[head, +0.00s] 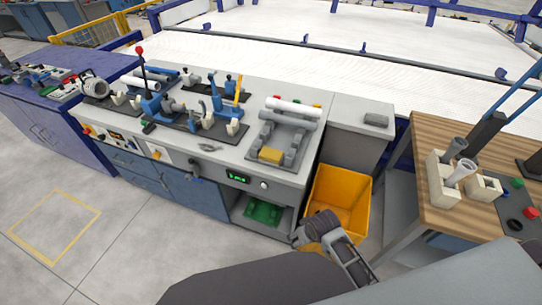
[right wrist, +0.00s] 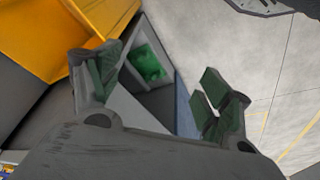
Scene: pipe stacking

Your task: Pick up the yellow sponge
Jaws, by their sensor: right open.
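The yellow sponge (head: 271,155) lies at the front of a grey fixture (head: 291,134) on the right part of the grey workbench top. My right gripper (head: 308,229) is below and to the right of it in the head view, in front of the orange bin and well apart from the sponge. In the right wrist view the two fingers of this gripper (right wrist: 160,88) are spread apart with nothing between them. The sponge does not show in the right wrist view. My left gripper is not in view.
An orange bin (head: 341,190) stands right of the workbench (head: 238,146). A green tray (head: 262,211) sits on the bench's lower shelf. Pipe fixtures and tools crowd the bench's left part. A wooden table (head: 422,215) with pipe holders stands at the right.

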